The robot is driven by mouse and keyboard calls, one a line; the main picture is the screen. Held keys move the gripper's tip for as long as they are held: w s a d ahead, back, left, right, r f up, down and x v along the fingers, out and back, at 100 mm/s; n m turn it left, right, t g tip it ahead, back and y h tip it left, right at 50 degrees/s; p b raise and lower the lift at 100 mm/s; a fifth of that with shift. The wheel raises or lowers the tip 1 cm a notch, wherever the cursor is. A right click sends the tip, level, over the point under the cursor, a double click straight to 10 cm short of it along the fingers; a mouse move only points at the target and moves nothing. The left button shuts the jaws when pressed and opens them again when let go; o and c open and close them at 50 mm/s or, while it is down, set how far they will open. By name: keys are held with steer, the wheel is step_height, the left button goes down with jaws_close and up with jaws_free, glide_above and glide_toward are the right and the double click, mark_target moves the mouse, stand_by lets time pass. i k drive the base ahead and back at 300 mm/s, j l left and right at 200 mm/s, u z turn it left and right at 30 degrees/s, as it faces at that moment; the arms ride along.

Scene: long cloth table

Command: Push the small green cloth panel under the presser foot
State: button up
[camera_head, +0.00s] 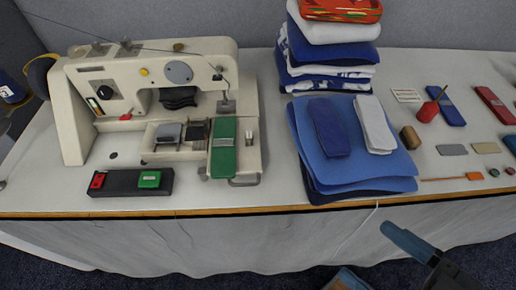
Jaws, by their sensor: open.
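The small green cloth panel (223,150) lies lengthwise on the front right of the sewing machine's bed. Its far end is just below and in front of the presser foot area (226,106); I cannot tell whether it is beneath the foot. The cream sewing machine (160,62) stands at the table's left. My gripper (402,239) is at the lower right, in front of the table edge, with a blue finger pointing up and left. It is open, well away from the panel, and partly cut off by the picture's bottom edge.
A black switch box (124,191) with red and green buttons sits before the machine. Blue cloths (370,163) and a folded stack (328,75) lie right of it. A red pincushion (428,111) and small items cover the right side.

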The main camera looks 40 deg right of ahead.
mark_target(224, 163)
steer(key=z, duration=0.25)
steer(key=i+j+z, duration=0.1)
steer(key=j+z, duration=0.6)
steer(key=k+j+z, duration=0.1)
steer(key=j+z, duration=0.15)
steer(key=j, duration=1.45)
